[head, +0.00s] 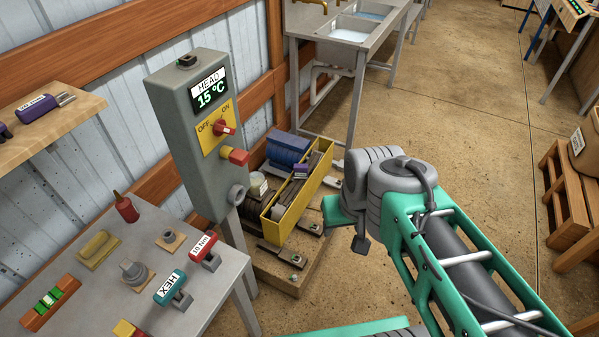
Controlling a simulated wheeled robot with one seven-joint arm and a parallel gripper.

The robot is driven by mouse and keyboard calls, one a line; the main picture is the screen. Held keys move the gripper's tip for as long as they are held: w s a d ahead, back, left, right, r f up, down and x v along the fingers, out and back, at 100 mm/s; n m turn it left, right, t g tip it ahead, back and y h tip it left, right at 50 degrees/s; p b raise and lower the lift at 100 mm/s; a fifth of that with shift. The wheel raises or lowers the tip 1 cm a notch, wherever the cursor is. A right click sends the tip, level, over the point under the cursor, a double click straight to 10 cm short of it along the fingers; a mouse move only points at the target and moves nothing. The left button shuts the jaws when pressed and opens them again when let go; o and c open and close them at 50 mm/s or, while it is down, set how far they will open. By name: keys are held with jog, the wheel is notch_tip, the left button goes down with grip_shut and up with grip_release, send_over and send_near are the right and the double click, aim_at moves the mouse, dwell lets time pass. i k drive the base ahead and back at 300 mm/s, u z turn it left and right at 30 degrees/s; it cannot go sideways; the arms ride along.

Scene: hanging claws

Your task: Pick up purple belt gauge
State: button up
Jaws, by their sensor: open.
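A purple tool (45,108) with a white label and two grey prongs lies on the wooden shelf (70,125) at the upper left. Part of another purple thing (4,131) shows at the left picture edge. A small purple piece (301,171) is at the yellow bin in the middle. I cannot tell for sure which of these is the belt gauge. My gripper (347,226) is open, seen partly behind my wrist, in front of the yellow bin's right side. It is well to the right of the shelf. I see nothing held in it, though its fingers are partly hidden.
A grey control box (195,130) on a post stands between the shelf and my arm. A metal table (205,290) with several labelled tools is at lower left. The yellow bin (300,205) sits on a low wooden platform. A sink bench (385,35) is behind.

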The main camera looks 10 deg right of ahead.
aim_at(301, 170)
jog(key=z, duration=1.75)
jog(key=i, duration=1.7)
jog(key=u, duration=4.5)
jog(key=i, duration=0.55)
jog(key=z, duration=0.05)
